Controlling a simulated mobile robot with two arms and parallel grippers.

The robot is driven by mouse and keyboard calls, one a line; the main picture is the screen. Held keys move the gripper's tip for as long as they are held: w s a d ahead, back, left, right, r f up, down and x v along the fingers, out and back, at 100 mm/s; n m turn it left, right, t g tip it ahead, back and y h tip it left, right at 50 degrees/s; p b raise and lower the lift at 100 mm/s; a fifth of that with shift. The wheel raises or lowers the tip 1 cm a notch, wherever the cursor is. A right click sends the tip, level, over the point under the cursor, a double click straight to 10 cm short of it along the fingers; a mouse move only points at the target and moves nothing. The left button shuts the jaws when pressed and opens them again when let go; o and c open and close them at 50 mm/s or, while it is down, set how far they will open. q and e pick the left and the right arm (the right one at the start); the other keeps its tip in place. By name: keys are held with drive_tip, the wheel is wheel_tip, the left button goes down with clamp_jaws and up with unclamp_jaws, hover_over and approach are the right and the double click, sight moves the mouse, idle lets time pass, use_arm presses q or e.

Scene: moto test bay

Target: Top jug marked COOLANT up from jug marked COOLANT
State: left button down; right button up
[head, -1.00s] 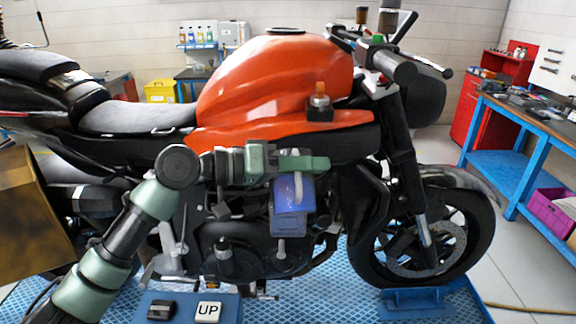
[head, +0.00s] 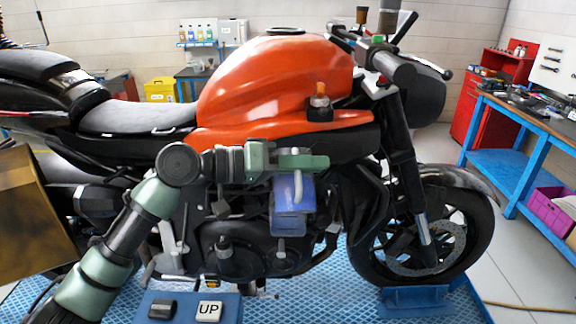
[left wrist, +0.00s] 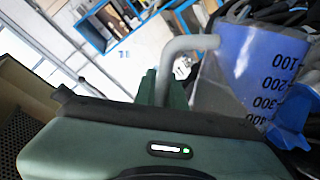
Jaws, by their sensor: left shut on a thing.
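A translucent blue jug (head: 286,205) hangs in front of the motorcycle's engine, below the orange tank. My left gripper (head: 300,161) is at the top of the jug, shut on its pale grey handle (head: 298,187). In the left wrist view the handle (left wrist: 190,46) shows beside the green gripper (left wrist: 160,88). The jug's wall (left wrist: 235,65) there carries a scale from 100 to 400 and looks tilted in that view. A brighter blue part lies at its lower edge; I cannot tell what it is. No COOLANT lettering is readable, and no second jug can be made out. My right gripper is not in view.
The motorcycle (head: 270,90) stands close behind the jug. A small black unit with an orange cap (head: 319,98) sits by the tank. A blue box with an UP button (head: 208,311) is at the front. A blue workbench (head: 505,160) stands at right. Several bottles stand on a back shelf.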

sight(308, 176)
use_arm(q)
drive_tip(key=shift+w+r+n+p, duration=0.4)
drive_tip(key=shift+r+p, duration=0.3)
drive_tip(key=shift+p, duration=0.35)
idle(1.8)
drive_tip(key=shift+w+a+r+n+g, duration=0.15)
drive_tip(key=shift+w+r+n+g, duration=0.15)
drive_tip(key=shift+w+r+n, duration=0.55)
idle(4.3)
